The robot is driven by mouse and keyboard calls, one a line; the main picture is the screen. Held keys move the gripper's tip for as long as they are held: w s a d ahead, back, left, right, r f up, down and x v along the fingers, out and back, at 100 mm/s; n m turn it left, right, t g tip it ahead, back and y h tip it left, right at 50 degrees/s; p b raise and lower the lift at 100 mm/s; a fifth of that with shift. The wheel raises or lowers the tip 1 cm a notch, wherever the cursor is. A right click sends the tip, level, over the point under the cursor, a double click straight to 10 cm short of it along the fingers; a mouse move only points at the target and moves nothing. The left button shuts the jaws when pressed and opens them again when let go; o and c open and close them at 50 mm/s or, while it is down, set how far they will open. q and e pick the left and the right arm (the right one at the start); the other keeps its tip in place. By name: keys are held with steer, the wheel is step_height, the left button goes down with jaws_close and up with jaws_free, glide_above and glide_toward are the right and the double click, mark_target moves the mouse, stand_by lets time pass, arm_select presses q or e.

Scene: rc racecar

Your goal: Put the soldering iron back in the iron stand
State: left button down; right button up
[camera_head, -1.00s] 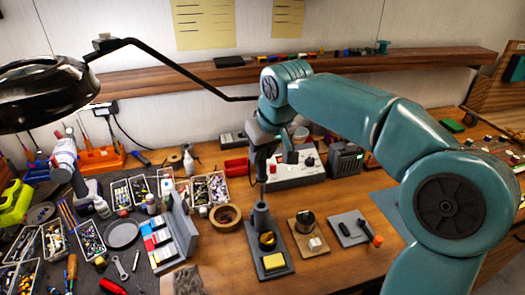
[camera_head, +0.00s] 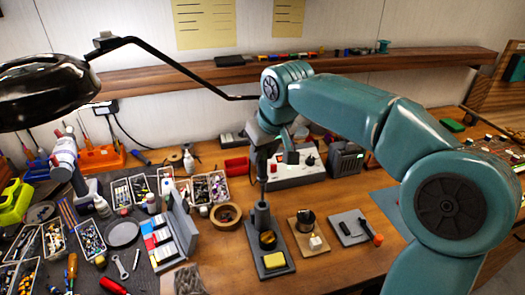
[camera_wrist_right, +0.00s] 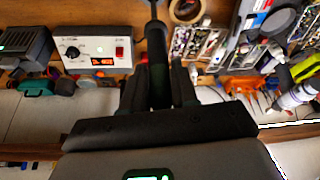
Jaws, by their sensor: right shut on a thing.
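My right gripper (camera_head: 264,150) is shut on the soldering iron (camera_head: 262,187), which points down, nearly upright. In the right wrist view the dark handle of the iron (camera_wrist_right: 156,45) sits between the two fingers of the gripper (camera_wrist_right: 157,78). The iron stand (camera_head: 280,271) is a dark base with an upright grey holder, a brass coil and a yellow sponge. The iron's lower end is at the holder's mouth; I cannot tell whether it is inside. My left gripper is not in view.
A white soldering station (camera_head: 296,174) stands behind the iron. A tape roll (camera_head: 225,215) lies left of the stand. A wooden block with a small pot (camera_head: 305,222) and a grey plate (camera_head: 350,229) are to the right. Parts trays crowd the left; bare table lies in front right.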

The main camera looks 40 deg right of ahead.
mark_target(264, 175)
stand_by(0.4)
steer(key=shift+f+b, duration=3.7)
steer(key=shift+f, duration=0.8)
steer(key=o, duration=1.5)
steer(key=shift+c, duration=0.2)
steer(key=shift+r, duration=0.2)
steer(key=shift+w+p+v, duration=0.2)
steer(key=shift+p+v, duration=1.4)
steer(key=shift+v, duration=0.55)
steer(key=shift+w+p+v, duration=0.15)
steer(key=shift+p+v, duration=1.4)
steer(key=shift+v, duration=0.6)
steer(key=shift+r, duration=0.15)
